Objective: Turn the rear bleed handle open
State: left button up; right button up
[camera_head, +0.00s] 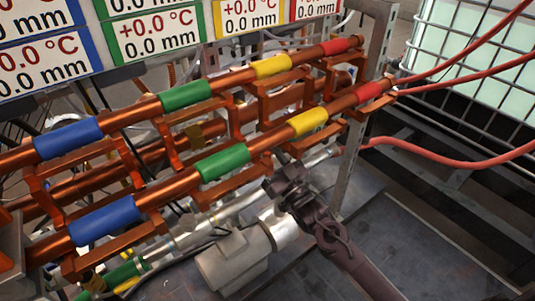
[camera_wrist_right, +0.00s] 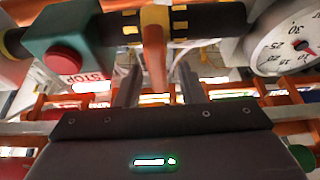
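An orange lever handle (camera_wrist_right: 155,62) hangs from a dark horizontal pipe (camera_wrist_right: 205,22) in the right wrist view. I cannot tell for sure that it is the rear bleed handle. My right gripper's two fingers (camera_wrist_right: 158,88) stand apart, one on each side of the handle's lower end. I see no clear contact. In the head view my right gripper (camera_head: 283,182) reaches in from the lower right to just below the lower copper pipe (camera_head: 268,140); its fingertips are hard to make out there, and I cannot pick out the handle. My left gripper is not in view.
In the right wrist view a green box with a red stop button (camera_wrist_right: 66,60) is left of the handle, and a round gauge (camera_wrist_right: 287,45) is at the right. In the head view a grey motor (camera_head: 235,258) sits below the pipes. Red hoses (camera_head: 440,150) run right.

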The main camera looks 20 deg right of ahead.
grip_shut()
